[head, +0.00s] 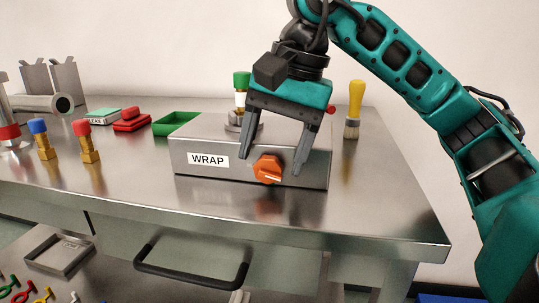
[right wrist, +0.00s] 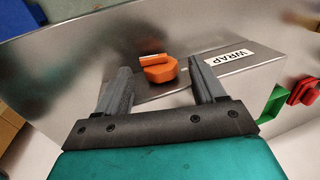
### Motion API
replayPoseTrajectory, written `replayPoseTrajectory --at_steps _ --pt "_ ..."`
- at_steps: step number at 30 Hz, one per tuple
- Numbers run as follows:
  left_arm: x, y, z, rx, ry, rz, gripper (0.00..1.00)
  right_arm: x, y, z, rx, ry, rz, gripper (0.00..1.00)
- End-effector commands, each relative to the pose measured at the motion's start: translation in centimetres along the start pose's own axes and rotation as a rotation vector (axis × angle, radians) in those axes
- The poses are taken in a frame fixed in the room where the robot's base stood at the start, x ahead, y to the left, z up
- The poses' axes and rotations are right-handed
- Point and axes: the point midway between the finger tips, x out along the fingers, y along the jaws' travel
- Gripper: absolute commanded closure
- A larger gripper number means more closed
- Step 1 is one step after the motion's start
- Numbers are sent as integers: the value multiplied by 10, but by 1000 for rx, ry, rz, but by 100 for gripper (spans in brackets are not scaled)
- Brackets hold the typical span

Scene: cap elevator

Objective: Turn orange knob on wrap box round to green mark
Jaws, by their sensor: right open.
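The grey metal wrap box (head: 215,175) stands on the steel bench with a white WRAP label (head: 208,160) on its front. The orange knob (head: 268,170) is on the box's front face, right of the label, with a pale pointer line on it. My right gripper (head: 272,165) is open, its fingers pointing down in front of the box, one on each side of the knob. In the right wrist view the knob (right wrist: 160,68) shows between and beyond the two fingertips (right wrist: 160,78), apart from both. I cannot make out a green mark around the knob. My left gripper is not in view.
A green-capped piece (head: 241,90) stands on top of the box, close behind the gripper. A yellow-handled brush (head: 354,108) stands to its right. A green tray (head: 176,123), red block (head: 131,120) and brass pieces (head: 87,142) are to the left. The bench front is clear.

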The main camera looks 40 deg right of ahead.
Motion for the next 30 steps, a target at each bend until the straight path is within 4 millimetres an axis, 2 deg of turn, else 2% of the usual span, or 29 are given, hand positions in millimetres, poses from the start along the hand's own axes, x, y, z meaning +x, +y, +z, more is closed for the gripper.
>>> replayPoseTrajectory --at_steps 1,6,9,12,18,27,30 --pt "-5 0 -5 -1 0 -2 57 -16 -2 0 0 1 -5 31" --pt "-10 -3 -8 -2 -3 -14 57 -58 -2 0 -1 1 -5 31" --pt "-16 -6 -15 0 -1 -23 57 -79 -2 0 0 2 -4 31" --pt "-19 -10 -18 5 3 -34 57 -93 -2 0 1 2 -4 31" --pt "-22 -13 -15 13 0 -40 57 -105 -1 0 0 1 -3 31" --pt "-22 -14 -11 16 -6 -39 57 -105 -1 0 -1 0 -4 31" --pt "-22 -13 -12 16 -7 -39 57 -105 -2 0 -3 -2 -6 38"
